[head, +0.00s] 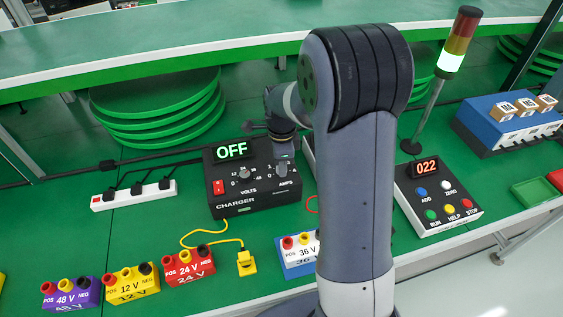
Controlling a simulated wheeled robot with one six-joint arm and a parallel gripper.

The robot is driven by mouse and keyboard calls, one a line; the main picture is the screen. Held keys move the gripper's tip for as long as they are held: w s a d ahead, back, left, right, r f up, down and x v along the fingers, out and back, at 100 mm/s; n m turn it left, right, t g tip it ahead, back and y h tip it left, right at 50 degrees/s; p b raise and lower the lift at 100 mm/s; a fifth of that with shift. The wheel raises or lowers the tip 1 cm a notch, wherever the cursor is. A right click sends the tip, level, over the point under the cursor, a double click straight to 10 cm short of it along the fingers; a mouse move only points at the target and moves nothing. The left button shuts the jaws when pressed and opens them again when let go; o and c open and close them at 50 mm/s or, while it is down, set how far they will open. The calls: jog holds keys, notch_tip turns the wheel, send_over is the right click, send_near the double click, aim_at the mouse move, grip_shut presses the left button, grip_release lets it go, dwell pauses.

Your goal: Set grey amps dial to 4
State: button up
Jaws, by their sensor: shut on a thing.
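The black charger (255,201) stands on the green table, its display reading OFF. Its panel has a red switch (218,187), a volts dial (245,172) and the grey amps dial (282,170) at the right. My gripper (283,157) reaches down over the amps dial from behind my arm and is shut on it. The gripper covers the upper part of the dial and some of its scale, so I cannot read its setting.
A white power strip (134,195) lies left of the charger. Purple 48 V (70,294), yellow 12 V (132,285), red 24 V (188,268) and blue 36 V (296,268) blocks stand in front. A control box (437,199) and signal lamp (455,45) stand right.

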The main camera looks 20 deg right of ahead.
jog(key=m, duration=0.5)
jog(key=shift+m, duration=0.3)
jog(key=m, duration=0.5)
jog(key=shift+m, duration=0.3)
jog(key=o, duration=1)
notch_tip(320, 180, up, 11)
jog(key=shift+f, duration=0.1)
dwell(0.3)
